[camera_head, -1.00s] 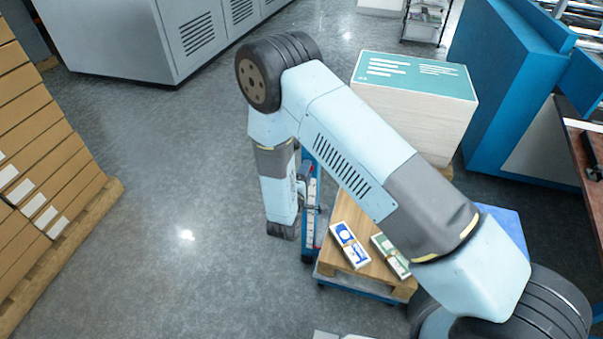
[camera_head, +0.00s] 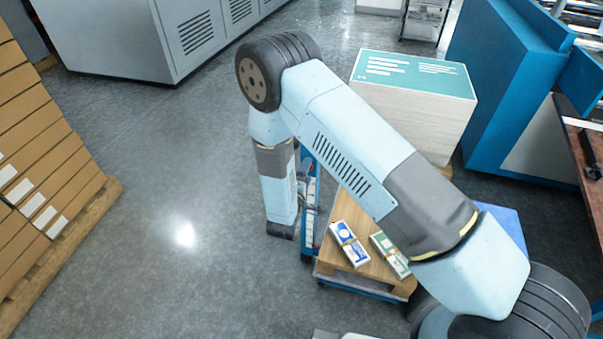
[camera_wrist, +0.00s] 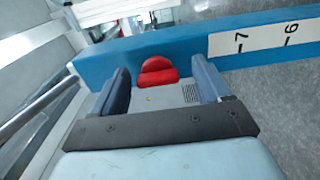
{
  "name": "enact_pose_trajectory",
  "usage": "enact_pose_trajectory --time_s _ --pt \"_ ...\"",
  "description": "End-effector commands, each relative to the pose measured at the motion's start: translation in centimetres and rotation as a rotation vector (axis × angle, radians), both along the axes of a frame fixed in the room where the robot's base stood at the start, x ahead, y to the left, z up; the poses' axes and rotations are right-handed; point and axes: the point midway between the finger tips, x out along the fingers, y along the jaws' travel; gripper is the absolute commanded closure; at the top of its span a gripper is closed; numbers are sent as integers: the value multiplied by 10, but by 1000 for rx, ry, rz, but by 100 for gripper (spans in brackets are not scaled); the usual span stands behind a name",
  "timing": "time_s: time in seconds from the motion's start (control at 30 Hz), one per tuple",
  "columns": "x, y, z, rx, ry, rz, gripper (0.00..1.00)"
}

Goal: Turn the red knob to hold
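The red knob (camera_wrist: 157,72) sits on a blue bar (camera_wrist: 190,45) in the wrist view. Its rounded red grip stands up with a wider red part below it. My gripper (camera_wrist: 162,78) is open, with one blue-grey finger to the left of the knob and one to the right. Gaps show between the knob and both fingers, and nothing is held. A white scale strip (camera_wrist: 265,37) with numbers 7 and 6 runs along the bar to the right. I cannot read any hold mark. In the head view the knob cannot be made out.
A blue cart with a wooden top (camera_head: 372,265) carries two banded bundles (camera_head: 349,243). A tall sheet stack with a green top (camera_head: 415,73) stands behind. Boxes on a pallet (camera_head: 75,240) are at left, a grey cabinet (camera_head: 130,40) at the back. Floor at centre left is clear.

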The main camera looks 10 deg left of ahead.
Motion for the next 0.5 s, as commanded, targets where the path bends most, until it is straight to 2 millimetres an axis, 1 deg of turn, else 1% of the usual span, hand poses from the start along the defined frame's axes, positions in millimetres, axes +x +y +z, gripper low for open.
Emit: enact_pose_trajectory --time_s 0.27,0.37,0.5 --pt "-2 1 1 2 -3 2 23" --pt "-9 2 1 1 -3 3 23" --pt "-30 4 1 1 -2 4 23"
